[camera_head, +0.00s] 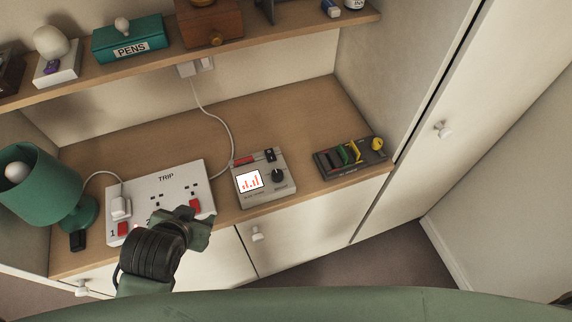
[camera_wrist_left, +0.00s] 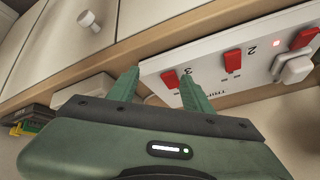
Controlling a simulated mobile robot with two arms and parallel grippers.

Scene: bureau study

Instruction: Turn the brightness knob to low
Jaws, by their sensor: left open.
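A small grey device (camera_head: 262,198) with a lit screen (camera_head: 249,181) showing red bars stands on the desk. A round black knob (camera_head: 278,175) sits on its top face, right of the screen; I cannot read its setting or label. My left gripper (camera_head: 203,223) is open and empty, over the front edge of the desk, left of the device and apart from the knob. In the left wrist view its two green fingers (camera_wrist_left: 160,88) are spread, with the power strip behind them. The knob does not show there. My right gripper is in neither view.
A white power strip (camera_head: 178,176) marked TRIP, with red switches, lies just behind my left gripper. A green lamp (camera_head: 38,185) stands at the far left. A dark tray (camera_head: 345,170) with coloured pieces lies right of the device. A shelf (camera_head: 270,45) runs above the desk.

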